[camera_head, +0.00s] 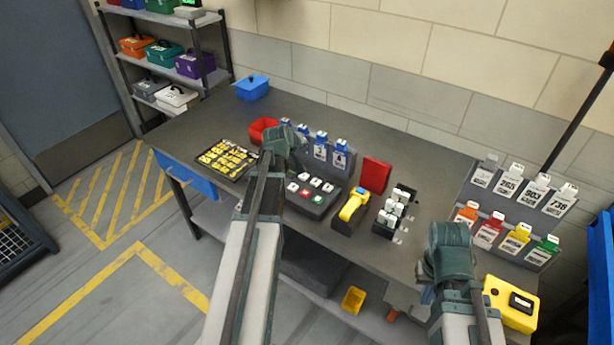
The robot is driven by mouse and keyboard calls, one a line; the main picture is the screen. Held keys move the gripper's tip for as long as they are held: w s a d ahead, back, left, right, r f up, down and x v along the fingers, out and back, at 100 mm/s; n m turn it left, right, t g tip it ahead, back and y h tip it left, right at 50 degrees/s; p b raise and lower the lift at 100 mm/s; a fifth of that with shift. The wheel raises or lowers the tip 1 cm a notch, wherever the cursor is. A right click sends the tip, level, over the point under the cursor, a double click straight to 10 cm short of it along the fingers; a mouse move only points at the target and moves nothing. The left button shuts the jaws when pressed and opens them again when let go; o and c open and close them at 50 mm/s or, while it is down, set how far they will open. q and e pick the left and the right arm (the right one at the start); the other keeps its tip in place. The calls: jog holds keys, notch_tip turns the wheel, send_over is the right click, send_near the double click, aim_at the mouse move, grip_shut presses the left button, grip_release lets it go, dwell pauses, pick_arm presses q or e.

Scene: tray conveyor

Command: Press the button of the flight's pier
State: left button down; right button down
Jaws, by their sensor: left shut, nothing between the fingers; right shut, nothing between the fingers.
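Any markings on the buttons are too small to read. My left gripper (292,133) is shut and empty, above the table and to the upper left of the button box. My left arm crosses the picture just left of the box. My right gripper (447,240) is shut and empty near the table's right front, well away from the box.
Blue-topped tags (320,147) stand behind the button box. A black and yellow board (226,158) and a red bin (263,128) lie to its left. A yellow scanner (352,205) and a rack of white blocks (394,212) stand to its right. Coloured tags (488,232) hang far right.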

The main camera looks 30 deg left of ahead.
aim_at(303, 178)
pick_arm(q)
jog(key=shift+f, duration=0.1)
notch_tip(303, 178, down, 9)
jog(key=b, duration=0.9)
jog(key=shift+r, duration=0.2)
dwell(1.5)
jog(key=shift+f+b, duration=0.35)
jog(key=shift+f, duration=0.05)
jog(key=shift+f+b, duration=0.45)
dwell(0.5)
jog(key=shift+r, duration=0.1)
dwell(0.4)
jog(key=shift+r+p, duration=0.75)
jog(key=shift+p, duration=0.15)
jog(key=shift+r, duration=0.15)
